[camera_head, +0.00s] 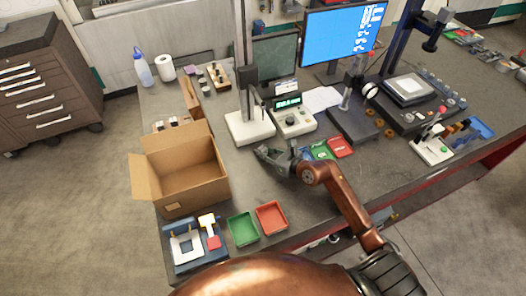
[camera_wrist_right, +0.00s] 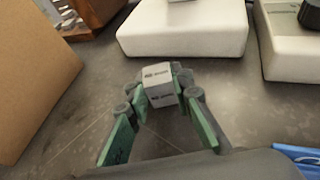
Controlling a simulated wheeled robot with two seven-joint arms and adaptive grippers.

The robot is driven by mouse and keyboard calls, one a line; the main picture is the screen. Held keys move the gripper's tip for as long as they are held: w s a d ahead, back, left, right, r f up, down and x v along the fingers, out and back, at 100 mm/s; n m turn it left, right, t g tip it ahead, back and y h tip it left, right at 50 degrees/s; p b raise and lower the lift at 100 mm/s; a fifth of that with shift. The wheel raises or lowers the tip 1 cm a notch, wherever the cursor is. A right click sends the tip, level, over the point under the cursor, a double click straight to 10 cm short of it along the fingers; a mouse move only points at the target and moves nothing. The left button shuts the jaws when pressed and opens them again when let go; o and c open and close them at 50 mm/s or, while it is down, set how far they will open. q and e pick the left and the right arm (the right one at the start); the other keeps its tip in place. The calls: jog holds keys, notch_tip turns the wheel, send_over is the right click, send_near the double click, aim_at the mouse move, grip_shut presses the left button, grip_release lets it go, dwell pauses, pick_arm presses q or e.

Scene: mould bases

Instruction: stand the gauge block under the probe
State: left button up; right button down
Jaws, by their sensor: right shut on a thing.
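The gauge block (camera_wrist_right: 158,82) is a small pale grey block with dark print on its faces. It is between the fingertips of my right gripper (camera_wrist_right: 157,97) in the wrist view, and the fingers are shut on it. In the head view my right gripper (camera_head: 272,158) is low over the table, in front of the probe stand's white base (camera_head: 250,128). The gripper hides the block there. The stand's dark grey column (camera_head: 245,60) rises from the base; the probe tip is too small to make out. The wrist view shows the white base (camera_wrist_right: 185,28) just beyond the block. My left gripper is not in view.
A readout box (camera_head: 292,122) stands right of the base. An open cardboard box (camera_head: 180,180) stands left of my gripper. Green (camera_head: 243,228) and red (camera_head: 271,217) trays sit at the front. Bare table separates gripper and base.

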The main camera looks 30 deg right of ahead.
jog(key=c, duration=1.7)
grip_release()
jog(key=shift+s+r, duration=0.15)
jog(key=v, duration=1.1)
jog(key=shift+s+d+r, duration=0.1)
jog(key=shift+s+d, duration=0.1)
jog(key=shift+s, duration=0.1)
